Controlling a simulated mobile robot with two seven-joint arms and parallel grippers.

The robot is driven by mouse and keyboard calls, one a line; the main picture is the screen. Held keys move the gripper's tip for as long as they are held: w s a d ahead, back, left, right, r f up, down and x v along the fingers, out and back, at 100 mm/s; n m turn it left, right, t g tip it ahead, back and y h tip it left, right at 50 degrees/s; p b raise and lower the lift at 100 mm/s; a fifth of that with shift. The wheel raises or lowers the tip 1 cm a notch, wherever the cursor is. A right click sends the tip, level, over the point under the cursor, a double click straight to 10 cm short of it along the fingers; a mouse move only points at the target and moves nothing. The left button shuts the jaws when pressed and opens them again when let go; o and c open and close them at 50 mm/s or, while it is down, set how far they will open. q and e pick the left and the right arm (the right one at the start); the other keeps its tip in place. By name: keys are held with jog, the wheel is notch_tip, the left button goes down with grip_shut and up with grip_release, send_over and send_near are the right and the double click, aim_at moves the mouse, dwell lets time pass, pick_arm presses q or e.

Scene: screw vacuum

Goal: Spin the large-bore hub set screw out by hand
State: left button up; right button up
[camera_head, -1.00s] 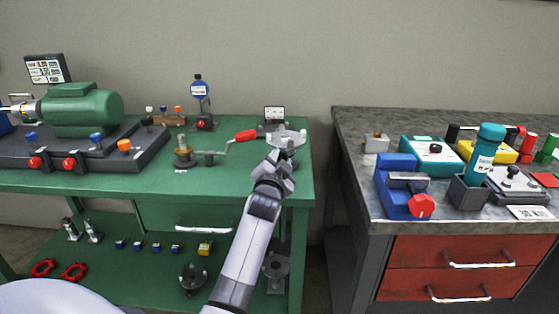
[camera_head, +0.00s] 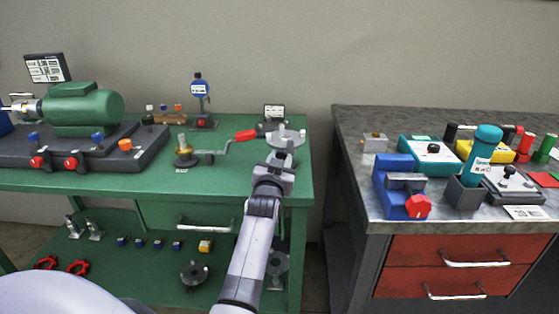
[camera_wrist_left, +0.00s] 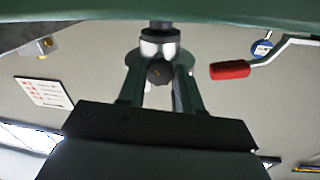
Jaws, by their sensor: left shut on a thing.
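The large-bore hub (camera_head: 286,137) is a light grey disc-like part near the right end of the green bench. My left gripper (camera_head: 281,163) reaches its near side from below. In the left wrist view a dark faceted knob, which looks like the set screw (camera_wrist_left: 160,72), sits between the fingers of my left gripper (camera_wrist_left: 160,85), with part of the hub's round face (camera_wrist_left: 184,60) behind it. The gripper is shut on this screw; the exact finger contact is hard to see. My right gripper is not in view.
A crank with a red handle (camera_head: 246,135) lies left of the hub and also shows in the left wrist view (camera_wrist_left: 230,69). The green motor (camera_head: 82,108) is far left. A grey-topped cabinet (camera_head: 352,150) with tools stands right, across a gap.

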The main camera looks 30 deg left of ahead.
pick_arm(q)
jog(key=shift+r, duration=0.2)
jog(key=o, duration=1)
jog(key=shift+w+f, duration=0.1)
jog(key=shift+o, duration=0.2)
jog(key=shift+f, duration=0.1)
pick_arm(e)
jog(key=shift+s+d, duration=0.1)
